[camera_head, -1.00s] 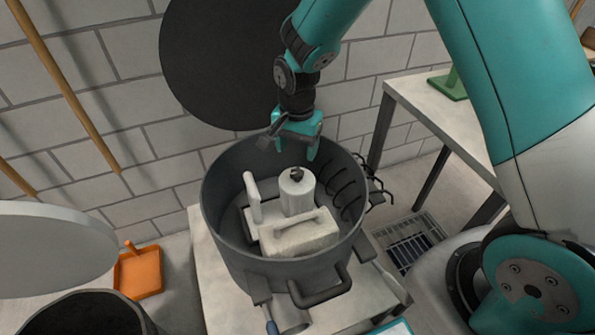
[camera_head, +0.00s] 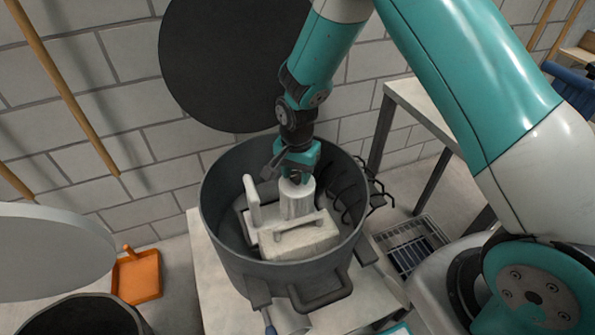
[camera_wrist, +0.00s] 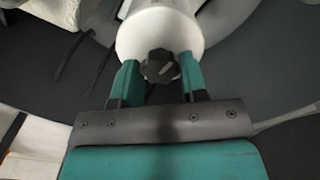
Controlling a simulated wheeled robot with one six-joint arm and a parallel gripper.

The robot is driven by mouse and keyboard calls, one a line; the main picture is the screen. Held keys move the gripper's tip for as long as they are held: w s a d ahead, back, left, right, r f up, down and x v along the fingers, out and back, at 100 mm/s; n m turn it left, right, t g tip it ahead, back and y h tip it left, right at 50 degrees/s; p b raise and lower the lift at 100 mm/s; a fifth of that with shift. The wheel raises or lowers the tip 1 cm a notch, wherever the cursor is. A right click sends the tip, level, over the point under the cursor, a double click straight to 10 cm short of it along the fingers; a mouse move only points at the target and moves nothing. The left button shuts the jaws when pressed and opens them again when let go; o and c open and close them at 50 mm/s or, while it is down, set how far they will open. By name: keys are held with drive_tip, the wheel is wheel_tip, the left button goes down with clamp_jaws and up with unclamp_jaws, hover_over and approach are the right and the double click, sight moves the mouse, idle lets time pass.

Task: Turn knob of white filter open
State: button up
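The white filter is a white cylinder (camera_head: 297,201) standing beside a white block-shaped body (camera_head: 298,240) inside a round dark grey vat. Its black lobed knob (camera_wrist: 160,66) sits on top of the cylinder, with a light mark on it, and shows in the wrist view. My gripper (camera_wrist: 160,75) is open, its two teal fingers on either side of the knob with gaps to it. In the head view my gripper (camera_head: 297,172) is right above the cylinder and hides the knob. I cannot tell the exact height of the fingertips against the knob.
The grey vat (camera_head: 219,235) surrounds the filter, its wall close on all sides. Black hooks (camera_head: 376,194) hang at its right. A white table (camera_head: 424,112) stands at the right, and an orange dustpan (camera_head: 138,277) lies on the floor at the left.

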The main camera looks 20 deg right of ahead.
drive_tip(key=shift+r+n, duration=0.1)
drive_tip(key=shift+n, duration=0.3)
drive_tip(key=n+p, duration=0.2)
drive_tip(key=n, duration=0.1)
drive_tip(key=shift+n, duration=0.3)
drive_tip(key=n+p, duration=0.1)
drive_tip(key=n, duration=0.3)
drive_tip(key=shift+n+p, duration=0.3)
drive_tip(key=n+p, duration=0.1)
drive_tip(key=n, duration=0.3)
drive_tip(key=shift+n, duration=0.3)
drive_tip(key=n, duration=0.4)
drive_tip(key=shift+p, duration=0.4)
drive_tip(key=shift+n, duration=0.3)
drive_tip(key=o, duration=0.9)
